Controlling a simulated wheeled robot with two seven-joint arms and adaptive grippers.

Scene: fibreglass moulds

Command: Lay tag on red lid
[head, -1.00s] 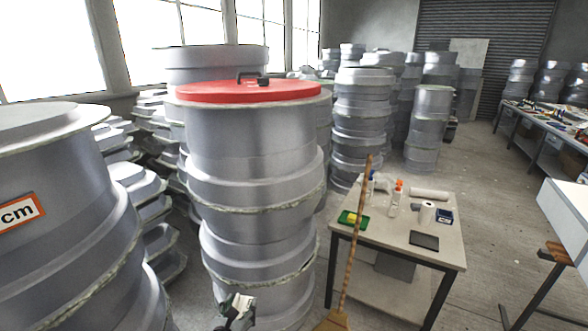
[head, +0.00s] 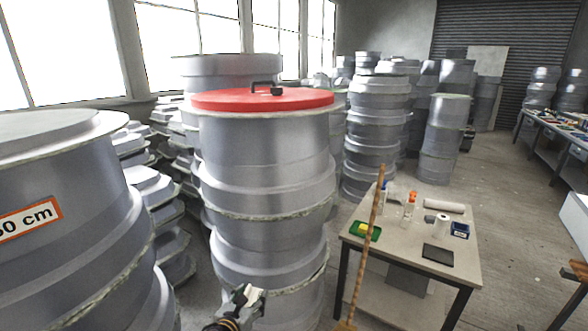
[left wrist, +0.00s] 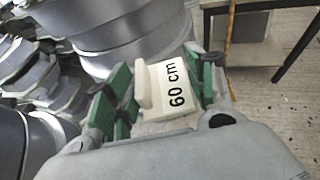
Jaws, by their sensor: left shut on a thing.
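The red lid (head: 225,99) lies flat on top of the tall stack of grey moulds (head: 262,150), with a black handle and a small dark item at its middle. My left gripper (head: 246,296) is low in front of this stack, well below the lid. In the left wrist view, my left gripper (left wrist: 160,84) is shut on a cream tag (left wrist: 172,100) marked "60 cm", held between its green finger pads. The tag shows only as a small pale shape in the head view. My right gripper is not in view.
A big grey mould (head: 60,180) with an orange-edged label (head: 30,219) stands close at left. A small table (head: 400,258) with bottles, a roll and a dark tablet is at right, and a broom (head: 366,240) leans before it. More mould stacks stand behind.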

